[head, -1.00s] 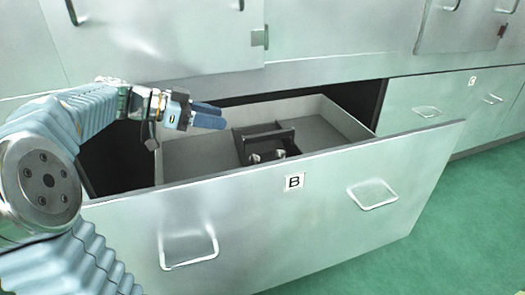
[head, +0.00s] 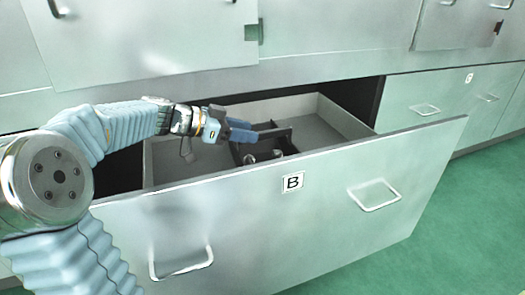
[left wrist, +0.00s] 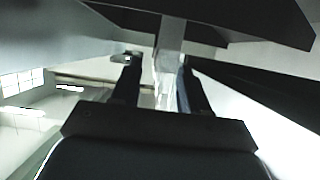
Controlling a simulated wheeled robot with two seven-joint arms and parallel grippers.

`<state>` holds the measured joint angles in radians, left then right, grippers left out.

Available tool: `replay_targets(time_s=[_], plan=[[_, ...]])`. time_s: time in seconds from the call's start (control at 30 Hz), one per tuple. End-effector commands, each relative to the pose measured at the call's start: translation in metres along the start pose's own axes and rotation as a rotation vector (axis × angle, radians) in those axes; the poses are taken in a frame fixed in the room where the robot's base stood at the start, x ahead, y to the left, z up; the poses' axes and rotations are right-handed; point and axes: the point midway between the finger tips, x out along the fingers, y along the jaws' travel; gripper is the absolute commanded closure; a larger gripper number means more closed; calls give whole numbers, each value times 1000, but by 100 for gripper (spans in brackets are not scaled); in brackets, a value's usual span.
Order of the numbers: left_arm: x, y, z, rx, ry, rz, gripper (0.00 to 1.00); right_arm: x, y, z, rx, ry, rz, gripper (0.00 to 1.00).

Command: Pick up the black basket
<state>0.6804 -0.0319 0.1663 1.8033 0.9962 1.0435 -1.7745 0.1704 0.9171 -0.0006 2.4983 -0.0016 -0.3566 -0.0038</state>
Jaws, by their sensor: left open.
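The black basket (head: 262,154) sits inside the open drawer marked B, with a raised handle bar and a few shiny metal pieces in it. My left gripper (head: 248,133) is open at the basket's left side, its blue fingers reaching to the handle. In the left wrist view, my two dark fingers (left wrist: 158,85) stand apart, with a pale upright strip between them. A dark bar crosses above them there, probably part of the basket. I cannot tell whether the fingers touch it. The drawer front hides the basket's lower part. My right gripper is not in view.
The drawer's tall metal front (head: 300,205) stands between me and the basket, with two wire handles on it. Cabinet panels (head: 150,40) rise behind the drawer. The drawer floor right of the basket (head: 315,133) is clear. Green floor lies at the right.

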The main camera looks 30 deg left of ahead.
Motion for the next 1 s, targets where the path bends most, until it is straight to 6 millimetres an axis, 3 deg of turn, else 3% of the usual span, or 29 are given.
replay_targets(time_s=[0.2,0.47,0.8,1.0], plan=[[33,0,2,-1,-1,2,55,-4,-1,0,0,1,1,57],[39,0,3,-1,-1,0,55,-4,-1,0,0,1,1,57],[39,0,3,-1,-1,0,100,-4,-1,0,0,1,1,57],[38,0,3,-1,-1,0,100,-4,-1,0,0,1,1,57]])
